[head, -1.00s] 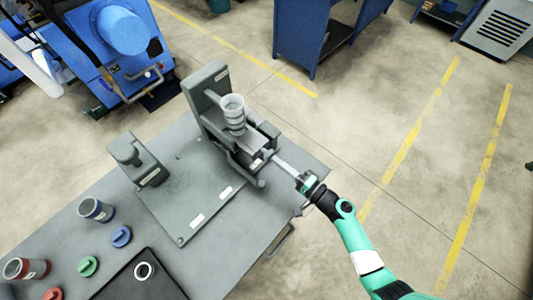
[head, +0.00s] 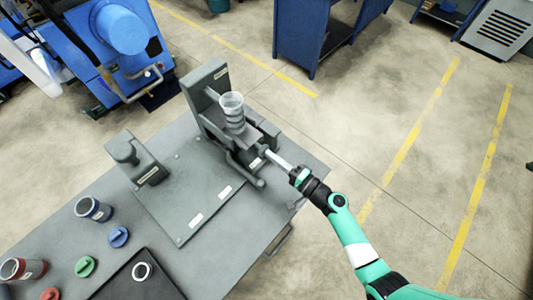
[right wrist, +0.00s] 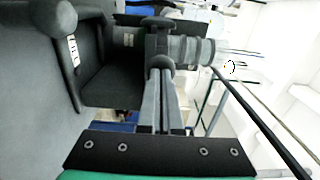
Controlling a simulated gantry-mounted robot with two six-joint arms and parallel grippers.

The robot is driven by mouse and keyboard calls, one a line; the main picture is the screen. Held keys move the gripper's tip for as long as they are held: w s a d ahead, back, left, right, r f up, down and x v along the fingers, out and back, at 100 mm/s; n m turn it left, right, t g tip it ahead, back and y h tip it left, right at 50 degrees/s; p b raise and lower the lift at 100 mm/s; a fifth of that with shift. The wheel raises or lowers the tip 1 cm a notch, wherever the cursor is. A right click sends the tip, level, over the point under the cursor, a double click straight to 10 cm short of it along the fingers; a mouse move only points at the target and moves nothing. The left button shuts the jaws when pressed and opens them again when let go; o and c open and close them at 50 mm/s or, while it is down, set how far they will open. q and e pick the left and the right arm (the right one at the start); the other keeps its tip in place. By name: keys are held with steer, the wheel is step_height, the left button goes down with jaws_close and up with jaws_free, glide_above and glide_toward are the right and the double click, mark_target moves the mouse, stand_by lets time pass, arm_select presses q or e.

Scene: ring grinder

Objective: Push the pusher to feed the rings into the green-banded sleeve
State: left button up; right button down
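A stack of rings (head: 233,110) in a pale, clear-topped tube stands upright on the grey fixture (head: 207,88). It also shows in the right wrist view (right wrist: 190,48), to the right. I see no green band on it. My right gripper (head: 268,154) reaches the fixture's right side, its two fingers close together. In the right wrist view the fingertips (right wrist: 160,76) meet a round grey knob, seemingly the pusher's end (right wrist: 160,62); the knob does not clearly sit between the fingers. The rest of the pusher is hidden. My left gripper is not in view.
A blue-banded sleeve (head: 93,209), a red-banded sleeve (head: 22,269) and blue (head: 118,237), green (head: 85,267) and red (head: 50,294) caps lie on the table's left. A black tray (head: 120,288) holds a ring (head: 142,271). A grey post (head: 136,158) stands left of the fixture.

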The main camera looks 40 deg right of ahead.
mark_target(264, 150)
steer(key=shift+w+a+b, duration=0.15)
steer(key=shift+w+b, duration=0.2)
steer(key=shift+w, duration=0.7)
steer(key=shift+w+a+b, duration=0.15)
steer(key=shift+w+b, duration=0.2)
steer(key=shift+w, duration=0.65)
steer(key=s+d, duration=0.1)
steer(key=s, duration=0.5)
steer(key=shift+s+p, duration=0.2)
steer(key=shift+p, duration=0.15)
steer(key=shift+r, duration=0.1)
steer(key=shift+s+d, duration=0.2)
steer(key=shift+s, duration=1.05)
steer(key=shift+s+d, duration=0.2)
steer(key=shift+s, duration=1.05)
